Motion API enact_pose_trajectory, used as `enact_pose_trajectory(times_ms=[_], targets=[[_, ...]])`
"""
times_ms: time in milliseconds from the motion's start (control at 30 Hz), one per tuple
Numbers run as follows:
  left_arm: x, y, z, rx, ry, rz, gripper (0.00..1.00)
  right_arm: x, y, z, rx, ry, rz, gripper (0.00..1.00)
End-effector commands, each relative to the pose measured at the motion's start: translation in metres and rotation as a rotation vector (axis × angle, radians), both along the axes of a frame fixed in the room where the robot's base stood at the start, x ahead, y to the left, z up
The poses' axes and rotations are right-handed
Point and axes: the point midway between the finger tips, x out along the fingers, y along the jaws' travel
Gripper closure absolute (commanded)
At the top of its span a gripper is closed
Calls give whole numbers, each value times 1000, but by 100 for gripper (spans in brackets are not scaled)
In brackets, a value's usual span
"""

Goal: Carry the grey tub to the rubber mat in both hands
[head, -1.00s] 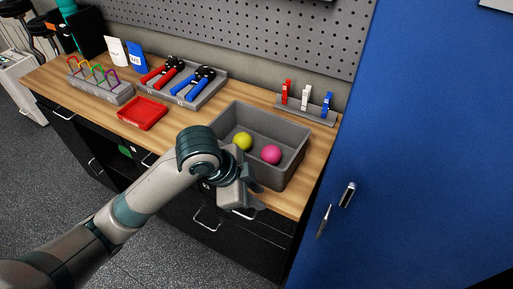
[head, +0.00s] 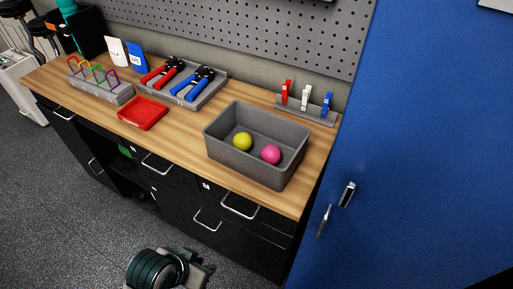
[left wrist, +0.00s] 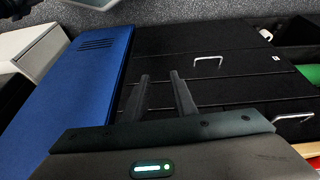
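The grey tub (head: 225,150) stands upright on the right part of the wooden workbench in the head view. It holds a yellow ball (head: 242,141) and a pink ball (head: 271,154). My left gripper (head: 198,272) is low at the bottom edge of the head view, below and in front of the bench, clear of the tub. Its two fingers show apart with nothing between them in the left wrist view (left wrist: 159,75), facing the black drawers. My right gripper is not in view. I see no rubber mat in these frames.
On the workbench (head: 190,137) are a red tray (head: 142,113), a pliers holder (head: 205,103), a rack of coloured loops (head: 103,94) and a clip holder (head: 300,110). A blue cabinet (head: 430,140) stands close on the right. Drawer handles (head: 238,208) stick out in front. Grey floor is open at left.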

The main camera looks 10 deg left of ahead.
Motion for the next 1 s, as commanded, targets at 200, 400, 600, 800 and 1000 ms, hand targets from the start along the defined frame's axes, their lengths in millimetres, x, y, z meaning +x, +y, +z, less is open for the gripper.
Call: enact_pose_trajectory(times_ms=[200,400,600,800,1000], targets=[[-33,29,-20,48,48,108,75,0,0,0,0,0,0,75],[-52,52,-60,97,92,183,75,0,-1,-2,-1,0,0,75],[-49,53,-102,105,109,189,75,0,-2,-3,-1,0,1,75],[-46,52,-153,107,127,184,75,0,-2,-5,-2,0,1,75],[-52,51,-233,113,158,177,75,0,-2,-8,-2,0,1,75]])
